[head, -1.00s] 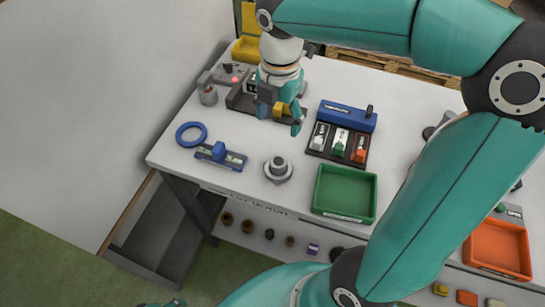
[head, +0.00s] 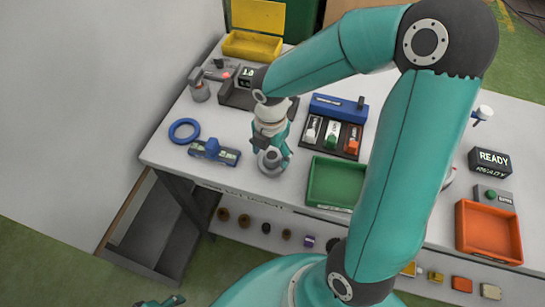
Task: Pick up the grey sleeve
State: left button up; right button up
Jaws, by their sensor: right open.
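A grey round part with a wide base flange, likely the grey sleeve (head: 272,163), stands upright near the front edge of the white table, left of the green tray. My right gripper (head: 271,150) points down right at it, its open fingers close above or beside it and partly hiding it. I cannot tell whether they touch it. My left gripper (head: 160,302) shows only as a small teal and dark piece at the bottom edge, and its jaws are not readable.
A blue ring (head: 184,124) and a blue fixture (head: 214,152) lie to the left. A green tray (head: 314,190) stands close on the right, with a blue-backed rack (head: 338,107) behind it.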

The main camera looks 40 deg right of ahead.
jog(key=shift+f, duration=0.6)
jog(key=shift+w, duration=0.1)
jog(key=c, duration=1.3)
grip_shut()
jog(key=shift+r, duration=0.2)
